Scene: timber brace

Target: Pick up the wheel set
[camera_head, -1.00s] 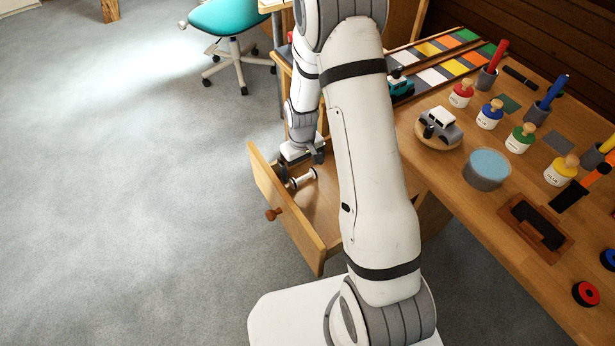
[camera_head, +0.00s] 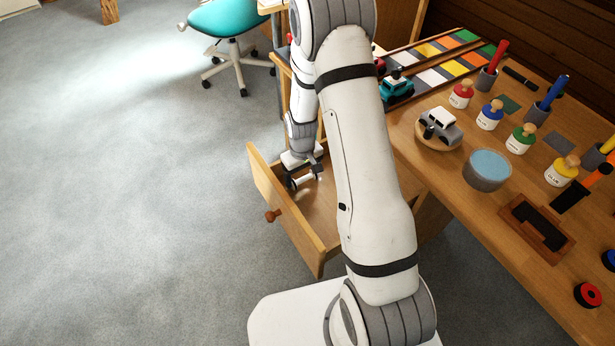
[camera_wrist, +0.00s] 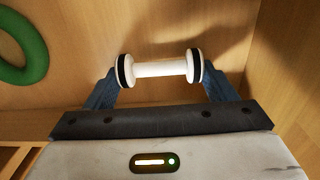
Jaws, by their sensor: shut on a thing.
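The wheel set is a white axle with a white, black-banded wheel at each end. In the wrist view the wheel set (camera_wrist: 160,69) lies across between the two blue-grey fingers of my gripper (camera_wrist: 158,80), one finger at each wheel. My gripper is shut on it. In the head view my gripper (camera_head: 303,177) is down inside the open wooden drawer (camera_head: 283,217), with the wheel set (camera_head: 306,180) at its fingers. I cannot tell whether the wheel set touches the drawer floor.
A green ring (camera_wrist: 24,55) lies in the drawer at the left of the wrist view. The drawer wall (camera_wrist: 285,80) is close on the right. The workbench (camera_head: 470,215) right of the drawer carries glue bottles, a toy car (camera_head: 440,127) and a blue-topped pot (camera_head: 487,170).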

